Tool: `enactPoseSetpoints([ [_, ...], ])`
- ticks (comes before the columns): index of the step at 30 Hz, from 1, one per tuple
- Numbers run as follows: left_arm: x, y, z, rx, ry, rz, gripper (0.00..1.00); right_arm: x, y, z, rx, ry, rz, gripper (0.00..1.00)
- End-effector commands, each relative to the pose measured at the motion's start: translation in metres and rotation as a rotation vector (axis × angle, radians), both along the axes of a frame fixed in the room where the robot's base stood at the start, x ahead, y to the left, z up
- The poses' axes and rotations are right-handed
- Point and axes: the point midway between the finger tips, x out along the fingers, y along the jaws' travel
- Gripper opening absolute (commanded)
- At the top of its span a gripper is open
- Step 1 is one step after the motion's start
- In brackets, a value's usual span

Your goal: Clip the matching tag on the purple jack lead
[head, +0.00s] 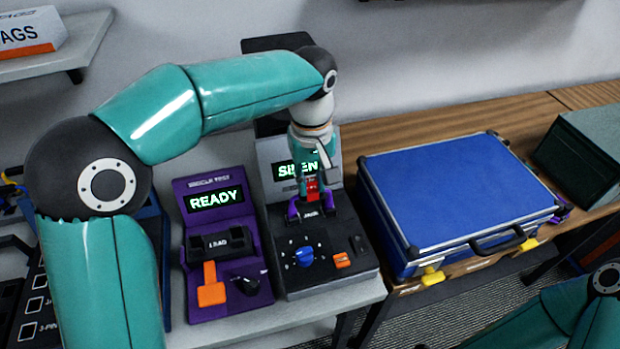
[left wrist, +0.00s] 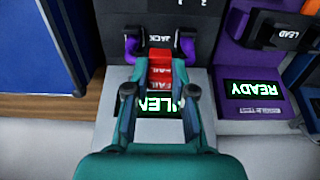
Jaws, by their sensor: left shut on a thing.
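My left gripper (head: 311,188) reaches down over the black and grey tester, whose screen (head: 283,170) is partly covered and seems to read SILENT. In the left wrist view the gripper (left wrist: 160,88) is shut on a red tag (left wrist: 160,72) lettered FAIL. The purple jack lead (head: 292,211) sits at the tester's JACK block; its purple ends (left wrist: 187,46) show on both sides of that block in the left wrist view. The red tag is right at the block, between the purple ends. I cannot tell whether it is clipped on. My right gripper is out of view.
A purple tester (head: 222,222) reading READY, with a LEAD block and an orange lever, stands left. A closed blue case (head: 455,190) stands close on the right. A dark green box (head: 580,150) is beyond it. A shelf with a TAGS box (head: 28,35) hangs upper left.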

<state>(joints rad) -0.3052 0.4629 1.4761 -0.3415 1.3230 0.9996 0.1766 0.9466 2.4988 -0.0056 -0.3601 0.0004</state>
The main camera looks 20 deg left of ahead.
Motion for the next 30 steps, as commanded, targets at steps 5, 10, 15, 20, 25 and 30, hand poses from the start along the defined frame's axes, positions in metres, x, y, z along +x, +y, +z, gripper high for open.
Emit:
enactPoseSetpoints([
  [5, 0.0, 0.0001, -0.0005, 0.0, 0.0, 0.0, 0.07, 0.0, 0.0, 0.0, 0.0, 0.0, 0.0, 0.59],
  [10, 0.0, 0.0002, -0.0005, 0.0, 0.0, 0.0, 0.29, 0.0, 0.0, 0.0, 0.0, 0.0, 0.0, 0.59],
  [15, -0.0001, 0.0003, -0.0004, 0.0, 0.0, 0.001, 0.53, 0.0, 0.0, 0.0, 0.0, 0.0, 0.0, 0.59],
  [20, -0.0001, 0.0004, -0.0004, 0.001, 0.001, 0.001, 0.53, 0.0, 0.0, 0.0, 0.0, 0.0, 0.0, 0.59],
  [25, -0.0002, 0.0003, -0.0004, 0.0, 0.0, 0.001, 0.75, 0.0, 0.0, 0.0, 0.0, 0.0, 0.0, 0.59],
  [30, -0.0002, 0.0003, -0.0004, 0.001, 0.001, 0.001, 0.82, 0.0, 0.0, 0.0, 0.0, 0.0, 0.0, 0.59],
])
